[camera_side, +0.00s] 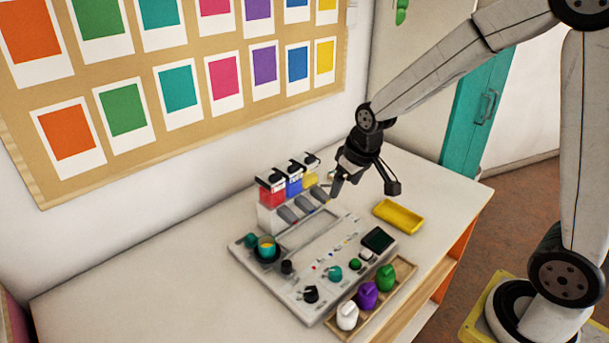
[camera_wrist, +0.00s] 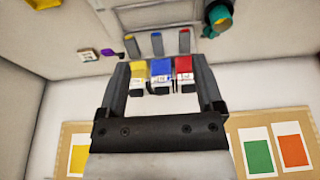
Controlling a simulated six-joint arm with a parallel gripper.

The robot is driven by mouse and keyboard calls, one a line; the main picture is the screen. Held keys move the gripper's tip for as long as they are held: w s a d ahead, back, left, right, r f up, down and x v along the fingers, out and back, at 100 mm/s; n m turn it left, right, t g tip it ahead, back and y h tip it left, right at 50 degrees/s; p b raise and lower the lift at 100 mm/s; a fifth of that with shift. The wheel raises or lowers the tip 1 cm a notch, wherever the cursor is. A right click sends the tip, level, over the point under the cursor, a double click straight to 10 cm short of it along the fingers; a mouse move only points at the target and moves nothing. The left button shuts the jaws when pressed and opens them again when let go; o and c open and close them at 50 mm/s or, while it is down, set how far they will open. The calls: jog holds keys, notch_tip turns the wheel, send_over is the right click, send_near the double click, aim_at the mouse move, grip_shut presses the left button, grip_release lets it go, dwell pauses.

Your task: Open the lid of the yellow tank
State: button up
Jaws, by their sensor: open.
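The yellow tank (camera_side: 310,180) is the rearmost of three tanks in a row on the white console, beside the blue tank (camera_side: 293,186) and the red tank (camera_side: 271,194). Each has a black lid on top; the yellow tank's lid (camera_side: 312,159) appears down, though its small size makes this hard to judge. My gripper (camera_side: 364,187) is open and empty, to the right of the yellow tank and apart from it. In the wrist view the yellow tank (camera_wrist: 137,71) shows at left between my open fingers (camera_wrist: 159,64), with the blue and red tanks to its right.
The console (camera_side: 318,250) carries knobs, a small dark screen and a teal-and-yellow cup (camera_side: 267,248). A yellow tray (camera_side: 398,216) lies to its right. A wooden rack (camera_side: 343,323) with white, purple and green items stands in front. The wall with colour cards is behind.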

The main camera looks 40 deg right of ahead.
jog(key=t, duration=0.1)
send_near(311, 157)
jog(key=shift+w+d+f, duration=0.1)
jog(key=shift+w+f, duration=0.1)
jog(key=shift+f, duration=0.35)
jog(key=shift+f, duration=0.1)
jog(key=shift+x, duration=3.8)
jog(key=shift+w, duration=0.1)
grip_shut()
